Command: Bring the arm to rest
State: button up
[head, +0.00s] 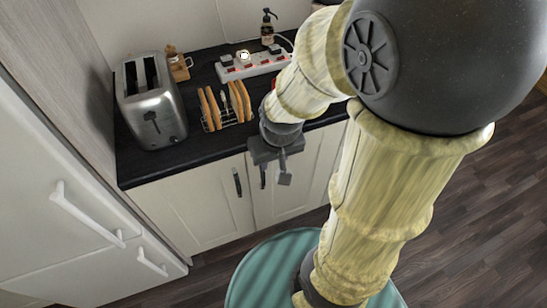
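My arm (375,195) is bent, with its large dark joint high at the right of the head view. My gripper (274,178) hangs in front of the counter's front edge, over the cabinet doors. Its two dark fingers point down and stand apart, with nothing visible between them.
A black counter (205,152) holds a silver toaster (150,100), a rack of toast (226,106), a white power strip (252,66) and a dark pump bottle (268,27). A white fridge (75,190) stands at left. Wooden floor (475,220) is clear at right.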

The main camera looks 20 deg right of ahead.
jog(key=shift+r+p, duration=0.4)
jog(key=shift+p, duration=0.05)
jog(key=o, duration=0.4)
jog(key=shift+c, duration=1.3)
